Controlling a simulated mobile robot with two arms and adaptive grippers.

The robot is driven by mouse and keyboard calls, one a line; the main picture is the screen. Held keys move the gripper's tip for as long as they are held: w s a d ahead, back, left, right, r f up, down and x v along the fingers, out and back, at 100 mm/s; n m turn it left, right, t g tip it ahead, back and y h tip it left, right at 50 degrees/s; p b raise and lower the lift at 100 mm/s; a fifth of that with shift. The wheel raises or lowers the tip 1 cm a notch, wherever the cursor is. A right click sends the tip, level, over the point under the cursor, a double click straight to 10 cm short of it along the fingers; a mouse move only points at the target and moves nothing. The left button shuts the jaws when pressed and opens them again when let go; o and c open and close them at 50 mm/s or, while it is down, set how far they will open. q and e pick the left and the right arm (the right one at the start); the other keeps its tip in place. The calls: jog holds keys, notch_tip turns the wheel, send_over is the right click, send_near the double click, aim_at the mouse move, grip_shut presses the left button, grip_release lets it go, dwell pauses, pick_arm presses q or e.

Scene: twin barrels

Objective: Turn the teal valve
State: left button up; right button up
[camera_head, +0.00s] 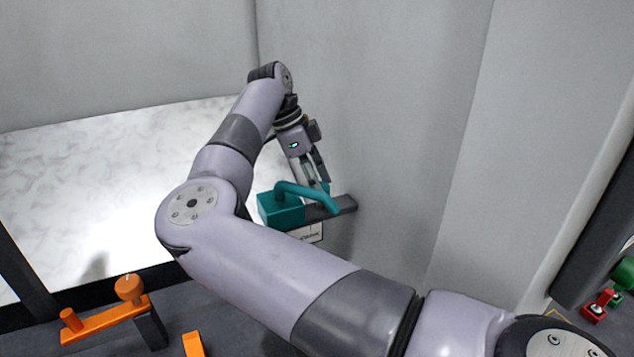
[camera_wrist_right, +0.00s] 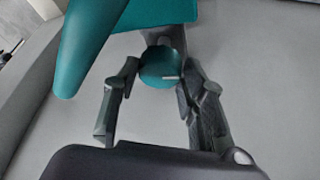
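The teal valve (camera_head: 281,209) has a box-shaped body and a bent handle, on a dark bracket against the wall. In the right wrist view its large teal part (camera_wrist_right: 90,40) fills the upper left. A round teal piece (camera_wrist_right: 158,68) with a pale mark lies between my right gripper's fingers. My right gripper (camera_head: 314,187) points down just behind the handle in the head view. In the right wrist view its fingers (camera_wrist_right: 158,82) stand on either side of the round piece, very near its edges. Whether they press on it is unclear. My left gripper is not in view.
Grey walls rise closely behind and right of the valve. A pale marbled surface (camera_head: 75,170) lies to the left. An orange valve-like part (camera_head: 105,320) stands at the lower left, with red (camera_head: 597,306) and green (camera_head: 624,273) parts at the right edge.

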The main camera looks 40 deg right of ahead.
jog(key=o, duration=0.3)
jog(key=shift+o, duration=0.2)
jog(key=v, duration=1.2)
